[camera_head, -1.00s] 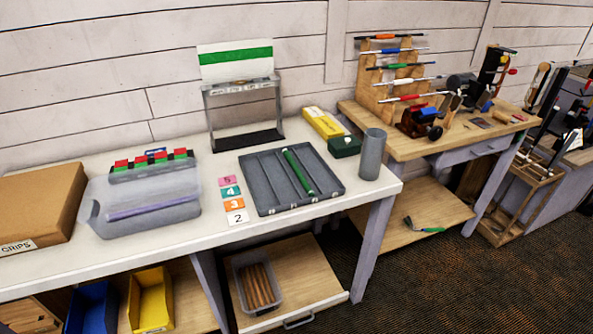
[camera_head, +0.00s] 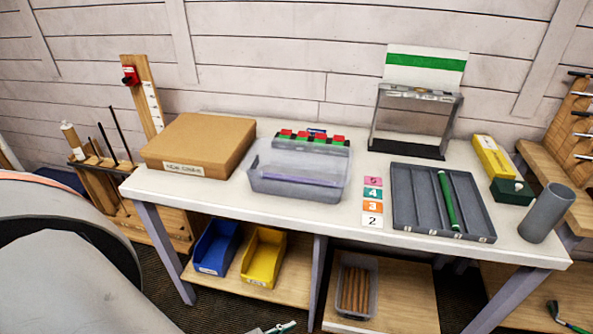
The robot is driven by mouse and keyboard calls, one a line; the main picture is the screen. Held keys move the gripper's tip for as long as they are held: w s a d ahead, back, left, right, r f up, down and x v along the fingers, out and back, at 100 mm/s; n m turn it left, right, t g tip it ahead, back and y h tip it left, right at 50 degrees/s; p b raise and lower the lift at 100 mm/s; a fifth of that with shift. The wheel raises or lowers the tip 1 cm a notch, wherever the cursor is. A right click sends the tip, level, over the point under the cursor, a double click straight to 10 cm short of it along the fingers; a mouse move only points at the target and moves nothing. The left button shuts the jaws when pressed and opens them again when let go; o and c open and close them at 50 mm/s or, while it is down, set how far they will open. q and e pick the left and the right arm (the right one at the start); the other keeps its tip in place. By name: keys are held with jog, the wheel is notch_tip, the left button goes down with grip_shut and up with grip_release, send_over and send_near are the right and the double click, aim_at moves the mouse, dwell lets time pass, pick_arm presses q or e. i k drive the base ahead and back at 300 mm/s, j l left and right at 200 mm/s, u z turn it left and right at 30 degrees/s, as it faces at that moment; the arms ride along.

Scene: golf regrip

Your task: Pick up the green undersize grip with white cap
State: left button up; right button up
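A green grip (camera_head: 447,200) lies lengthwise in one channel of the dark grey divided tray (camera_head: 404,205) on the right part of the white bench. The other channels look empty. A small pale spot shows at the grip's near end; whether it is a white cap is too small to tell. A large grey rounded shape at the lower left looks like part of my own arm.
The white bench (camera_head: 215,200) also holds a cardboard box (camera_head: 200,143), a clear bin (camera_head: 298,172), a display stand (camera_head: 412,120), numbered cards (camera_head: 372,205), a yellow box (camera_head: 492,157), a dark green box (camera_head: 511,191) and a grey cylinder (camera_head: 546,213). Blue and yellow bins sit below.

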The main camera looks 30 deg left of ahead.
aim_at(441, 174)
jog(key=i+l+u, duration=0.1)
jog(key=l+u, duration=0.15)
jog(key=u, duration=0.15)
jog(key=i+l+u, duration=0.1)
jog(key=l+u, duration=0.15)
jog(key=u, duration=0.2)
jog(key=l+u, duration=0.35)
jog(key=l, duration=0.6)
jog(key=l+u, duration=0.15)
jog(key=l, duration=1.85)
jog(key=k, duration=0.05)
